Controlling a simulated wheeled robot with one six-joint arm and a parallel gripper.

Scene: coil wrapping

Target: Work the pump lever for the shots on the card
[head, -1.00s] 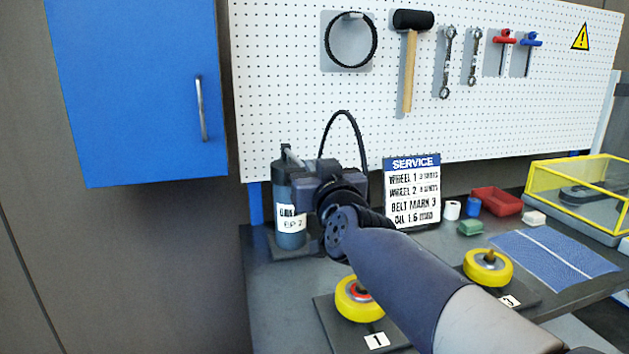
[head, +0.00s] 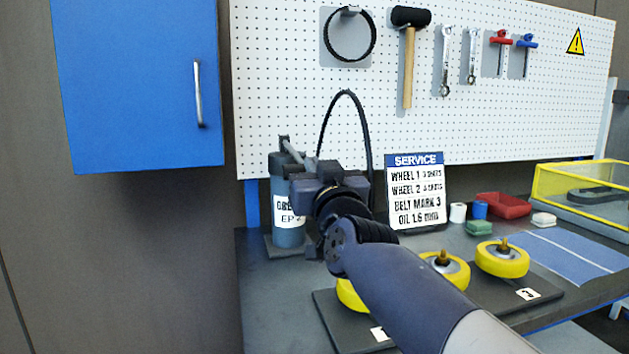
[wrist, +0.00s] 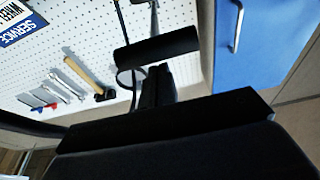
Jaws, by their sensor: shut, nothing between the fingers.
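The grease pump (head: 287,222) is a dark blue-grey cylinder with a white label, upright at the bench's left. Its grey lever (head: 296,151) rises from the top and slopes right behind my wrist. The service card (head: 414,200) stands to the right; it lists wheel 1, wheel 2, belt mark 3 and oil, but the shot counts are too blurred to read. My gripper is mostly hidden by my wrist in the head view. In the wrist view my gripper (wrist: 158,80) is shut and empty. A dark cylindrical bar (wrist: 157,50) crosses just beyond the fingertips; contact cannot be told.
A black hose (head: 346,97) arches up beside my wrist. A red bin (head: 503,205), small blocks, a blue mat (head: 570,257) and a yellow-framed guard (head: 585,185) lie right. A blue cabinet (head: 140,90) hangs left.

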